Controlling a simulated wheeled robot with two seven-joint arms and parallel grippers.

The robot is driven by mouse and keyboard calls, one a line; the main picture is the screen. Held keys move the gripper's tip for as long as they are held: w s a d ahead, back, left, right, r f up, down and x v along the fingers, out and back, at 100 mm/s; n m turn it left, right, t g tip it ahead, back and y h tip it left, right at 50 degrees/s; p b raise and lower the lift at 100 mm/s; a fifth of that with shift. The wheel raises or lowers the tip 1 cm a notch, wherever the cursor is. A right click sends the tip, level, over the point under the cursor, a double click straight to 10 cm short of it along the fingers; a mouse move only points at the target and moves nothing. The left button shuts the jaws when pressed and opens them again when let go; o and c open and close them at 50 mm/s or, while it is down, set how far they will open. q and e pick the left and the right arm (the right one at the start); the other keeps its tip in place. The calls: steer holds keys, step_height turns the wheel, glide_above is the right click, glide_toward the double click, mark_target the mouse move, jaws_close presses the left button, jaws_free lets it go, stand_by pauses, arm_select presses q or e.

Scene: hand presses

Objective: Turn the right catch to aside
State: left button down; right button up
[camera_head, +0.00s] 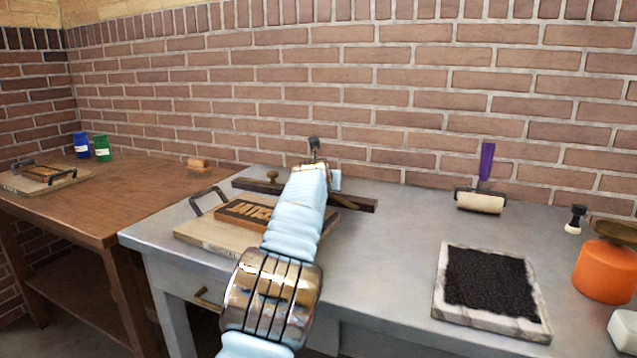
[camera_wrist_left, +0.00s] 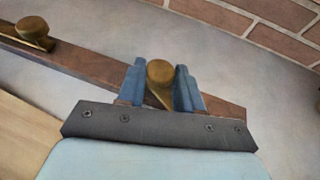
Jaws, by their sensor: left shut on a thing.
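A dark wooden bar (camera_head: 360,204) lies across the back of the press on the grey table, and it also shows in the left wrist view (camera_wrist_left: 95,68). The right catch (camera_wrist_left: 160,74) is a brass piece with a rounded end on the bar's right part. My left gripper (camera_wrist_left: 161,88) is shut on it, one blue finger on each side. In the head view my arm and hand hide this catch and the fingertips. The left catch (camera_head: 272,176), brass with a knob, sits further left on the bar, free (camera_wrist_left: 35,32). My right gripper is not in view.
A wooden bed (camera_head: 200,236) with a lettered block (camera_head: 238,213) and a dark handle (camera_head: 204,197) lies left of my arm. An inked slab (camera_head: 541,325), a roller (camera_head: 480,201) and an orange pot (camera_head: 602,272) stand right. A brick wall is behind.

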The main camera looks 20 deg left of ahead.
arm_select(q)
steer(key=shift+w+d+n+y, duration=0.1)
steer(key=shift+d+n+y, duration=0.15)
steer(key=shift+n+y, duration=0.5)
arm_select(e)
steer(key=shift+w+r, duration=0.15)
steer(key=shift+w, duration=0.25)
arm_select(q)
steer(key=shift+g+y, duration=0.25)
steer(key=shift+g, duration=0.05)
steer(key=c, duration=0.8)
jaws_free()
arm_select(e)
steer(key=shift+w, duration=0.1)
arm_select(q)
steer(key=b+v, duration=0.2)
steer(key=v, duration=1.1)
steer(key=shift+s+d+r, duration=0.1)
steer(key=shift+s+r, duration=0.05)
steer(key=shift+s, duration=0.1)
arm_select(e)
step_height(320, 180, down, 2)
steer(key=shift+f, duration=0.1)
